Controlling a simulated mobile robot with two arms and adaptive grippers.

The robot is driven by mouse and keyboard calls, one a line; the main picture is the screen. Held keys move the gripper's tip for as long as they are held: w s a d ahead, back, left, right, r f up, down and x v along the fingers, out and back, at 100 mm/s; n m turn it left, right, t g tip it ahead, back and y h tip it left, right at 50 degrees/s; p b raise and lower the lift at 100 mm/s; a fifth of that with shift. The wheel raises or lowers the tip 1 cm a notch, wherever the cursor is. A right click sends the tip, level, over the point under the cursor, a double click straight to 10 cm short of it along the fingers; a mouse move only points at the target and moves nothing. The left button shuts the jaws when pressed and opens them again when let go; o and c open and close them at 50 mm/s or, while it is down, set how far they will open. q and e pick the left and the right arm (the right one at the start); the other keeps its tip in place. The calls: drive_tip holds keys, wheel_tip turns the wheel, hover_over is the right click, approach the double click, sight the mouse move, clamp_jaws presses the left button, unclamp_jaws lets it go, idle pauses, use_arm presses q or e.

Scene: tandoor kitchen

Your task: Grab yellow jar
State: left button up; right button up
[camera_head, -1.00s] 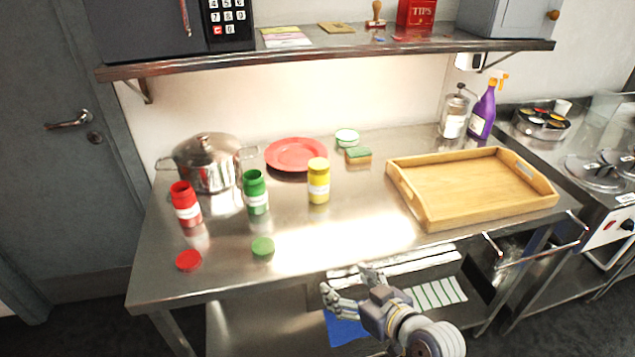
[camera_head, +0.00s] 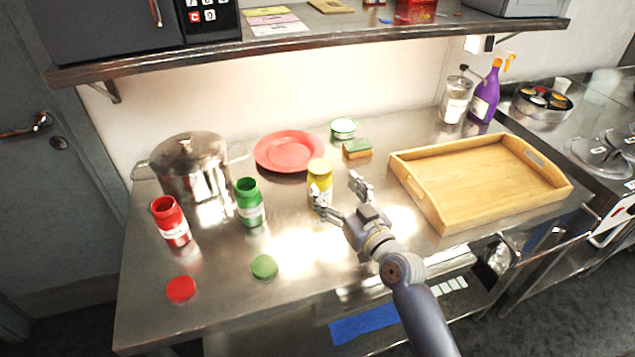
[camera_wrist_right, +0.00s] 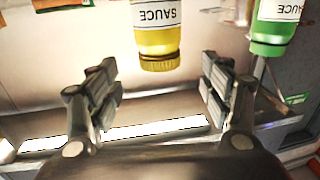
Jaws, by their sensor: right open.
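The yellow jar (camera_head: 320,175) stands upright on the steel table, with its yellow lid on. My right gripper (camera_head: 343,190) is open just in front of it, one finger overlapping the jar's lower part in the head view and the other to its right. In the right wrist view the yellow jar (camera_wrist_right: 156,38) appears upside down, its "SAUCE" label showing. It lies beyond and between the open fingers of the right gripper (camera_wrist_right: 160,85). Nothing is held. My left gripper is not in view.
The open green jar (camera_head: 250,203) and red jar (camera_head: 171,222) stand left, their lids (camera_head: 264,267) (camera_head: 181,289) in front. A pot (camera_head: 190,165), red plate (camera_head: 288,151) and sponge (camera_head: 357,149) are behind. A wooden tray (camera_head: 440,215) lies right. A shelf (camera_head: 300,45) overhangs the back.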

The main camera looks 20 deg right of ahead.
sight(326, 176)
drive_tip(key=shift+w+a, duration=0.15)
drive_tip(key=shift+w, duration=0.45)
drive_tip(key=shift+w+a, duration=0.15)
drive_tip(key=shift+w, duration=0.75)
drive_tip(key=w, duration=0.1)
drive_tip(key=w+p, duration=0.1)
drive_tip(key=w, duration=0.2)
drive_tip(key=shift+w+a+r+p, duration=0.1)
drive_tip(key=shift+w+a+p, duration=0.2)
drive_tip(key=shift+a, duration=0.1)
drive_tip(key=shift+w, duration=0.3)
drive_tip(key=c, duration=1.4)
drive_tip(key=shift+c, duration=1.4)
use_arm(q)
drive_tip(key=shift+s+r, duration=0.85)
